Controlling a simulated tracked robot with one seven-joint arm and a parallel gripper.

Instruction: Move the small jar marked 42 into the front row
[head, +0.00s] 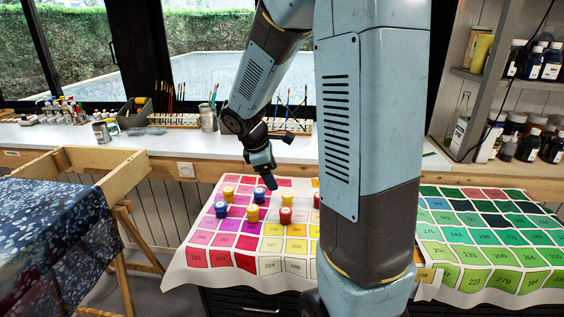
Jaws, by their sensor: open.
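Several small jars stand on a colour chart cloth (196,258). They include a yellow jar (228,193) and a blue jar (221,209) at left, another blue jar (259,195), a second yellow jar (252,214) and a red jar (285,215). Another red jar (317,201) is partly hidden behind my arm. The number on each jar is too small to read, so I cannot tell which is 42. My gripper (268,182) is open and points down over the back part of the group, close above the rear blue jar. I see nothing held in it.
My arm hides the middle of the cloth. A green chart cloth (480,245) lies at right. A wooden frame (125,172) with dark patterned fabric (55,220) stands at left. Brushes and paints line the rear counter (60,138). Bottles fill a shelf (490,78) at right.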

